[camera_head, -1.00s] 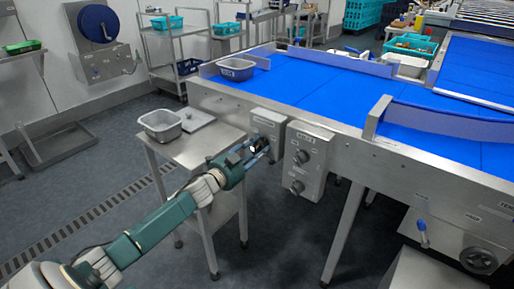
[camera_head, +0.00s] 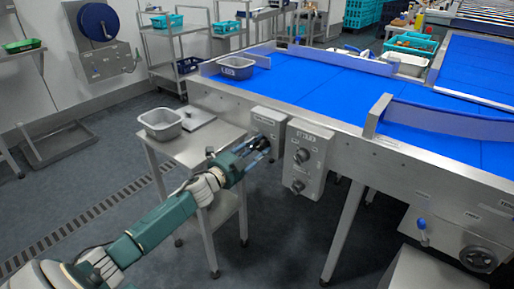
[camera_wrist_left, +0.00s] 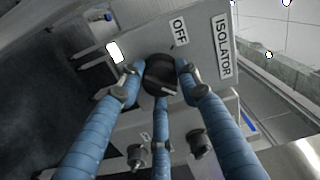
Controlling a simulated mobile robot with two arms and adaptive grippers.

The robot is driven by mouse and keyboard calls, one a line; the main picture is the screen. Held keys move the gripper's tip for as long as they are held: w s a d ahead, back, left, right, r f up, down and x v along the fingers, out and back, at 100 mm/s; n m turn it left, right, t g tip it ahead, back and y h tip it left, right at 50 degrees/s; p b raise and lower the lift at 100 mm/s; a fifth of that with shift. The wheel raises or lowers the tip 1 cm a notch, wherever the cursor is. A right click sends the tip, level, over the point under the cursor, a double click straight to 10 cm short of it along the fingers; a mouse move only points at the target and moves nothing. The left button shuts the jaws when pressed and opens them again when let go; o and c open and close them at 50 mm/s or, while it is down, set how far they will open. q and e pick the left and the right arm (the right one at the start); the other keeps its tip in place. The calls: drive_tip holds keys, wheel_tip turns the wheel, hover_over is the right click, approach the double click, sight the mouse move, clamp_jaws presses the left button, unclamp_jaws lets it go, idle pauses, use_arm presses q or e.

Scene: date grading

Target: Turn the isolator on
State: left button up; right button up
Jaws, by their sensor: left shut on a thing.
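The isolator is a grey box (camera_head: 268,118) on the side of the blue conveyor. In the left wrist view its plate (camera_wrist_left: 203,60) carries an "ISOLATOR" label (camera_wrist_left: 222,45) and an "OFF" label (camera_wrist_left: 180,32). A bright, unreadable rectangle (camera_wrist_left: 115,52) lies on the other side of the black rotary knob (camera_wrist_left: 159,72). My left gripper (camera_head: 262,146) is at the box. In the left wrist view its blue fingers (camera_wrist_left: 158,78) are closed around the knob, which they partly hide. I cannot tell which position the knob points to. My right gripper is not in view.
A second control box (camera_head: 308,158) with two knobs stands right beside the isolator. A steel side table (camera_head: 205,150) with a grey tub (camera_head: 161,123) is left of my gripper. The blue conveyor belt (camera_head: 330,85) is above and behind.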

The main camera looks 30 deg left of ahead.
use_arm(q)
drive_tip(key=shift+d+r, duration=0.1)
drive_tip(key=shift+d, duration=0.05)
drive_tip(key=o, duration=1.2)
drive_tip(key=shift+c, duration=0.2)
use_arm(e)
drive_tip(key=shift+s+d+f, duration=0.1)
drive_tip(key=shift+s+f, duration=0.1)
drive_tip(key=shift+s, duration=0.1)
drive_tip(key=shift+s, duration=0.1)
use_arm(q)
drive_tip(key=s, duration=1.2)
drive_tip(key=shift+a, duration=0.45)
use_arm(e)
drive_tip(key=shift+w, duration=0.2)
